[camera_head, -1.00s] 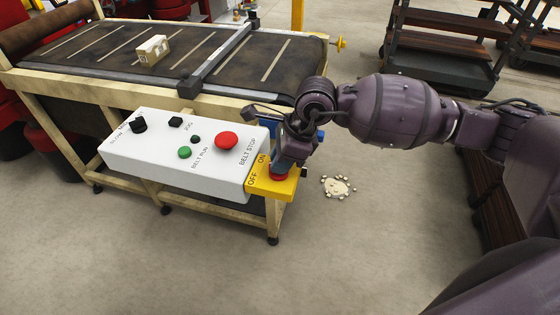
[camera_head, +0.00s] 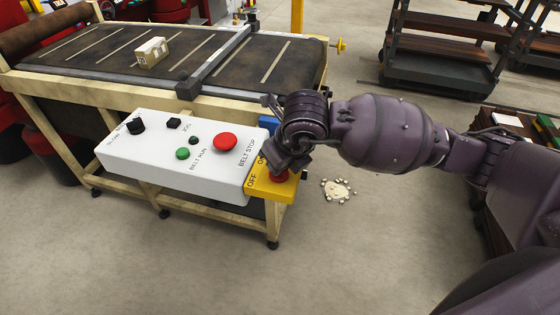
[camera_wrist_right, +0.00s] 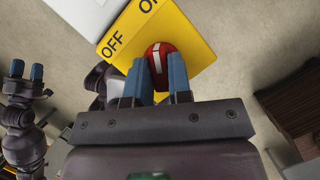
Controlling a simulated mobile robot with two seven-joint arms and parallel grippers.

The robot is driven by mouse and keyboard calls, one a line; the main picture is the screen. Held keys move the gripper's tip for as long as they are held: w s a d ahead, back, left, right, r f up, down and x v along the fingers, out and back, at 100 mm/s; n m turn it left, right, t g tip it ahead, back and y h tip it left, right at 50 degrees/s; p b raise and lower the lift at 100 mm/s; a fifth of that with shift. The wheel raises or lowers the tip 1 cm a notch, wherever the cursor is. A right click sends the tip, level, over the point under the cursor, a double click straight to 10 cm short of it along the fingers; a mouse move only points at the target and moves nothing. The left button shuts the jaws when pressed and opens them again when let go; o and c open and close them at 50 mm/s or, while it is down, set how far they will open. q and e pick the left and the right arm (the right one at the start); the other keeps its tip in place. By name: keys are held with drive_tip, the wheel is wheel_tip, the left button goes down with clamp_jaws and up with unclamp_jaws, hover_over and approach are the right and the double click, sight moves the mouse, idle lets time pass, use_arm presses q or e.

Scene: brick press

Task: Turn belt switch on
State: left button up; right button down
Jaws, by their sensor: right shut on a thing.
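The belt switch is a red rotary knob (camera_head: 279,176) with a white line, on a yellow plate (camera_head: 262,190) marked OFF and ON at the end of the white control box. In the right wrist view the knob (camera_wrist_right: 158,54) sits between the blue fingertips of my right gripper (camera_wrist_right: 160,75), which is shut on it. The white line runs roughly toward the ON label (camera_wrist_right: 149,5), with OFF (camera_wrist_right: 112,45) to the left. In the head view my right wrist partly covers the plate and ON. My left gripper (camera_wrist_right: 27,72) shows at the wrist view's left, empty, fingers apart.
The white control box (camera_head: 170,160) carries a black knob, a green button and a red stop button (camera_head: 225,142). Behind is the conveyor (camera_head: 110,50) with a pale brick (camera_head: 152,52). Crumbs (camera_head: 338,188) lie on the floor at right. Shelved carts (camera_head: 440,75) stand back right.

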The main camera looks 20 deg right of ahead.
drive_tip(key=shift+m+h, duration=0.4)
drive_tip(key=shift+m, duration=0.7)
drive_tip(key=c, duration=1)
unclamp_jaws()
drive_tip(key=shift+c, duration=0.2)
drive_tip(key=v, duration=1)
drive_tip(key=shift+s+r, duration=0.25)
drive_tip(key=shift+r, duration=0.1)
